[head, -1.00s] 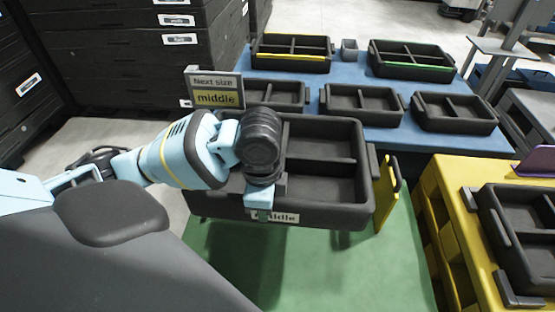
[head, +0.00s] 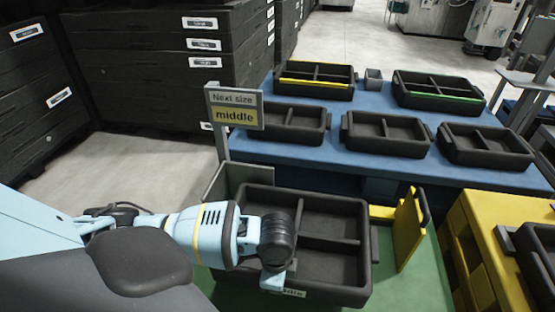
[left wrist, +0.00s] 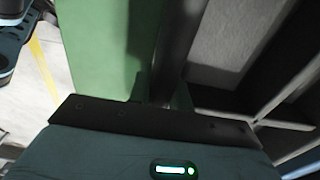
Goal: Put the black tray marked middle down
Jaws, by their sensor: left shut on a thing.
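The black tray marked middle (head: 335,220) is at the lower centre of the head view, over the green surface (head: 425,275). It looks level, with divided compartments and a front label partly hidden by my gripper. My left gripper (head: 273,281) is shut on its front wall. I cannot tell whether the tray's underside touches the green surface. In the left wrist view the tray (left wrist: 265,105) fills the right side, beside the green surface (left wrist: 105,45). My right gripper is not in view.
A yellow upright plate (head: 408,232) stands right of the tray. A grey panel (head: 222,185) and a sign reading "Next size middle" (head: 234,108) stand behind left. A blue table (head: 290,158) with several black trays lies beyond. A yellow stand (head: 500,225) is at right.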

